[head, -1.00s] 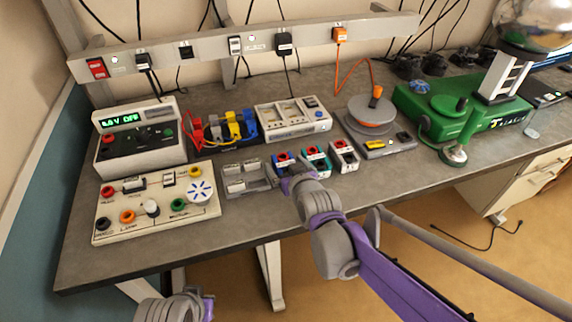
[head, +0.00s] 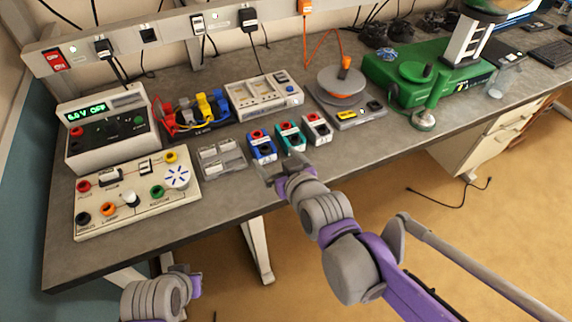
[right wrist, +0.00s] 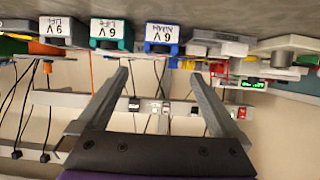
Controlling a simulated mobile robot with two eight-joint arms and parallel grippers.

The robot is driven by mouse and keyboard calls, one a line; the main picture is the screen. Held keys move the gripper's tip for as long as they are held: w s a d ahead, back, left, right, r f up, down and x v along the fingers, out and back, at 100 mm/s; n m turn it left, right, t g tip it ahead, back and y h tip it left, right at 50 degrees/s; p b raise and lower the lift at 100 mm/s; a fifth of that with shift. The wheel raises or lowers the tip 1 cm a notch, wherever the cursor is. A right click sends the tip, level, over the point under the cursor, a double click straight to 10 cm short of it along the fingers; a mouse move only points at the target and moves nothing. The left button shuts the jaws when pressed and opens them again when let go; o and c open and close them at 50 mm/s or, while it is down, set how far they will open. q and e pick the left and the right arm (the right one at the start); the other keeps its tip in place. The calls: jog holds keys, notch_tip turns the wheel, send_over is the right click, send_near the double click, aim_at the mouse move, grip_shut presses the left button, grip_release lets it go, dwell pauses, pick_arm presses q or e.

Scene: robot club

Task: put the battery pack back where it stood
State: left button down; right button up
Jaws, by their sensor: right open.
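Three battery packs stand in a row near the bench's front edge: a blue one (head: 262,147), a teal one (head: 291,138) and a white one with a red top (head: 317,129). In the right wrist view the labels appear upside down on the blue pack (right wrist: 162,48), the teal pack (right wrist: 109,44) and the white pack (right wrist: 58,43). My right gripper (head: 272,172) is just in front of the blue pack. Its fingers are apart with nothing between them in the right wrist view (right wrist: 158,76). Part of my left arm shows at the lower left, without its fingers.
A grey tray (head: 223,166) with pale blocks sits left of the packs. A cream terminal board (head: 135,207), a meter unit (head: 110,133) and a charger (head: 264,98) stand around it. A cable reel (head: 342,84) and green machine (head: 408,80) are to the right.

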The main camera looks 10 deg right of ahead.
jog(key=s+d+f+m+g+h, duration=0.2)
jog(key=s+d+f+g, duration=0.2)
jog(key=s+d+f, duration=0.45)
jog(key=s+d+f+m+g+h, duration=0.2)
jog(key=s+d+f+g, duration=0.3)
jog(key=s, duration=0.7)
notch_tip(320, 180, up, 6)
jog(key=w+t+p, duration=0.1)
jog(key=p, duration=0.5)
jog(key=shift+w+d+t, duration=0.15)
jog(key=shift+d+t, duration=0.15)
jog(key=shift+d, duration=0.1)
jog(key=shift+r, duration=0.1)
